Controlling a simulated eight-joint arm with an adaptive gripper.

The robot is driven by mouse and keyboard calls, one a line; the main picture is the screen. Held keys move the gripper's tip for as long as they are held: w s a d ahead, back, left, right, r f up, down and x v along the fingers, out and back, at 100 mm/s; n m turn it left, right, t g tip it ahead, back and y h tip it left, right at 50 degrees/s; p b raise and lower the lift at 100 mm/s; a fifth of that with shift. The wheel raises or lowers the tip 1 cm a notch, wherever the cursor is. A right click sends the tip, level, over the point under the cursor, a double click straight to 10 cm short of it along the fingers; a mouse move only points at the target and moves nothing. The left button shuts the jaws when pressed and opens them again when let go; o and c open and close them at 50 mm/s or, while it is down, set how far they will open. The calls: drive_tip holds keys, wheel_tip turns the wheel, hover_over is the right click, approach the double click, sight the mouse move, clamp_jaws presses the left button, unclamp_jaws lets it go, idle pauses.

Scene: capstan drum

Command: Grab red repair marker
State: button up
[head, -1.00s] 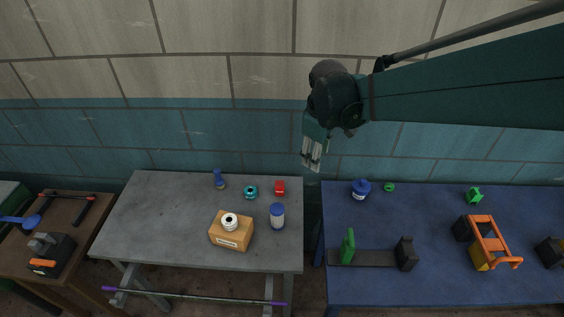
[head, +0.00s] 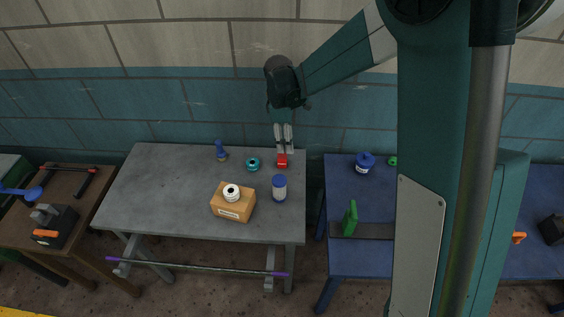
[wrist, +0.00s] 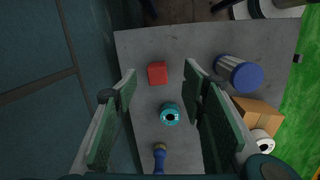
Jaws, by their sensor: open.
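The red repair marker (head: 282,161) looks like a small red block near the back right corner of the grey table. It also shows in the wrist view (wrist: 158,73), between the tips of my two fingers. My gripper (head: 284,140) is open and points down just above and behind the marker in the head view. I see no contact between the fingers and the marker. The exact height gap is hard to tell.
On the grey table (head: 150,185) stand a teal ring-shaped item (head: 253,164), a blue bottle-like item (head: 221,150), a blue-lidded jar (head: 279,188) and a cardboard box (head: 233,207) with a white roll. The tiled wall is close behind. My arm hides part of the blue table (head: 350,262).

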drive_tip(key=n, duration=0.1)
hover_over(281, 156)
drive_tip(key=f, duration=0.5)
drive_tip(key=shift+a, duration=0.3)
drive_tip(key=shift+f, duration=0.1)
drive_tip(key=shift+w+d+f+b, duration=0.15)
drive_tip(key=shift+f+b, duration=0.25)
drive_tip(key=shift+f, duration=0.8)
drive_tip(key=shift+f, duration=0.1)
drive_tip(key=shift+d+f+b, duration=0.2)
drive_tip(key=shift+f+b, duration=0.05)
drive_tip(key=shift+f, duration=1)
drive_tip(key=shift+d+f+b, duration=0.15)
drive_tip(key=shift+f+b, duration=0.1)
drive_tip(key=shift+f, duration=1)
drive_tip(key=shift+c, duration=0.7)
drive_tip(key=c, duration=0.9)
